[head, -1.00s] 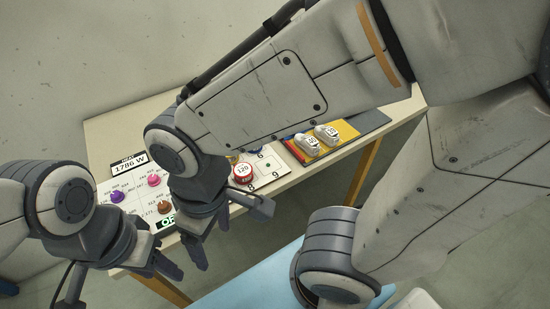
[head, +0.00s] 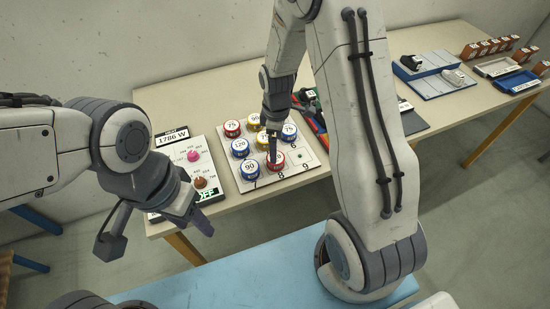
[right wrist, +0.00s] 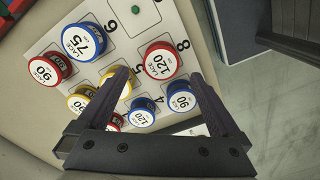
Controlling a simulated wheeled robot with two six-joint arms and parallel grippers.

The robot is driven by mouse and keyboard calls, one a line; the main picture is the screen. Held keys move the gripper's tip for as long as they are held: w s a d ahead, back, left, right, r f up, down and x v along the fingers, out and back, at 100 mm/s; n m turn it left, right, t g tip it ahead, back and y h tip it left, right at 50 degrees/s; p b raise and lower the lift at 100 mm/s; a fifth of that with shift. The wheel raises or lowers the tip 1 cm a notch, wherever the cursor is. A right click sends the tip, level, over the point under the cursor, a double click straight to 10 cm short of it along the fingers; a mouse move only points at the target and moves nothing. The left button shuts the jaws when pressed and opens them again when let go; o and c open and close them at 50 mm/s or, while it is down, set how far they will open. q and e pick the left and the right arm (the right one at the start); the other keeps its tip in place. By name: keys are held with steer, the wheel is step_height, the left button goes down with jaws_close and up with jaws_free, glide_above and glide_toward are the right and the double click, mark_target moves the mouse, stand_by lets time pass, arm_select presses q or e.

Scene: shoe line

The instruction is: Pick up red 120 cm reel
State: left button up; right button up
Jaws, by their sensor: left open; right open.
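The red reel marked 120 (head: 277,164) sits on the white numbered board (head: 312,169), at the cell marked 8. In the right wrist view the same red reel (right wrist: 160,61) stands upright with its label up. My right gripper (right wrist: 162,75) is open, with its fingertips either side of the reel in the picture and nothing held. In the head view my right gripper (head: 273,150) is above the reel and hides part of it. Whether the fingers touch it cannot be told. My left gripper (head: 155,232) is open and empty, in front of the table at left.
Close neighbours are the blue 90 reel (right wrist: 181,96), blue 120 reel (right wrist: 143,111), blue 75 reel (right wrist: 84,40) and yellow reels. A dial panel (head: 172,156) lies left of the board. Trays (head: 447,80) and small boxes stand at the right.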

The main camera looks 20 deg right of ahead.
steer(key=shift+f, duration=0.8)
steer(key=shift+a+f+p, duration=0.15)
steer(key=shift+f+p, duration=0.65)
steer(key=shift+f, duration=1.85)
steer(key=shift+c, duration=0.3)
steer(key=c, duration=1.3)
steer(key=shift+r, duration=0.1)
